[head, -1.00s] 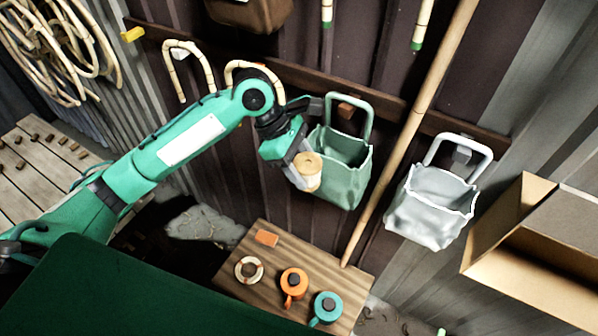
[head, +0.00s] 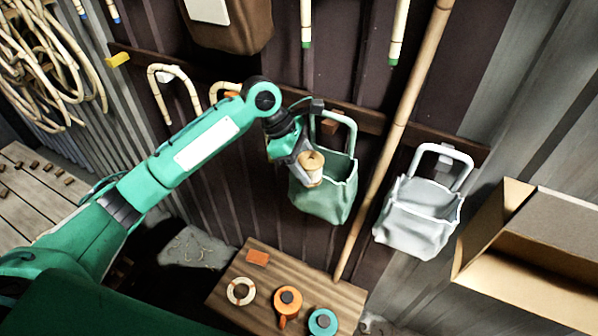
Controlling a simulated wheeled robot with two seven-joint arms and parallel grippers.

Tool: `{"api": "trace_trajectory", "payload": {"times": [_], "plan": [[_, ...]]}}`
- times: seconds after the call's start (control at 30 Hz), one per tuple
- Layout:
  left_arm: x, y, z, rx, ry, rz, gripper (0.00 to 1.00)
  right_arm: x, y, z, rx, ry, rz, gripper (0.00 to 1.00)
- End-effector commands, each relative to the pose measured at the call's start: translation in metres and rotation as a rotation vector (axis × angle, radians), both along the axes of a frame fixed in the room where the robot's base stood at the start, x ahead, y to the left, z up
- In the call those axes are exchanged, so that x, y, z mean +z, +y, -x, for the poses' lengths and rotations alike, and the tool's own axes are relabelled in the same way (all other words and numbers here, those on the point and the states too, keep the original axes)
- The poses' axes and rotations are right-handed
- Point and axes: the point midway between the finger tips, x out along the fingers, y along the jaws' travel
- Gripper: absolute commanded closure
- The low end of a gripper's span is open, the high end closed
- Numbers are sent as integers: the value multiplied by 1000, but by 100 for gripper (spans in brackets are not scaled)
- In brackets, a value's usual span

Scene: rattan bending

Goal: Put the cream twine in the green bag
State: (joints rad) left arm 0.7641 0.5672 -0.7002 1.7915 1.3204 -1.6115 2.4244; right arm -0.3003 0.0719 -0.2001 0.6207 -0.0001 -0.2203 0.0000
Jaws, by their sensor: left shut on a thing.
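The cream twine (head: 312,168) is a small pale spool with a tan top. My left gripper (head: 303,164) is shut on it and holds it in front of the upper left part of the green bag. The green bag (head: 333,196) hangs open from the wall rail by its handle. The twine overlaps the bag's mouth in the picture; I cannot tell whether it is over the opening or in front of it. My right gripper is not in view.
A white bag (head: 418,218) hangs to the right, past a leaning bamboo pole (head: 397,130). An open cardboard box (head: 490,235) is at right.

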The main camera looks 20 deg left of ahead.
Motion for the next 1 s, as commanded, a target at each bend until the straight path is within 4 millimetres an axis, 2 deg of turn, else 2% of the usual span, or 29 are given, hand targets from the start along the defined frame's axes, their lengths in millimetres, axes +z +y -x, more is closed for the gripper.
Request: {"api": "trace_trajectory", "payload": {"times": [0.6, 1.0], "plan": [[-6, -11, -53, 0, 0, 1, 72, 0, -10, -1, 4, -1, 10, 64], [-7, -14, -66, -2, -1, 1, 72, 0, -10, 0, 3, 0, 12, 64]]}}
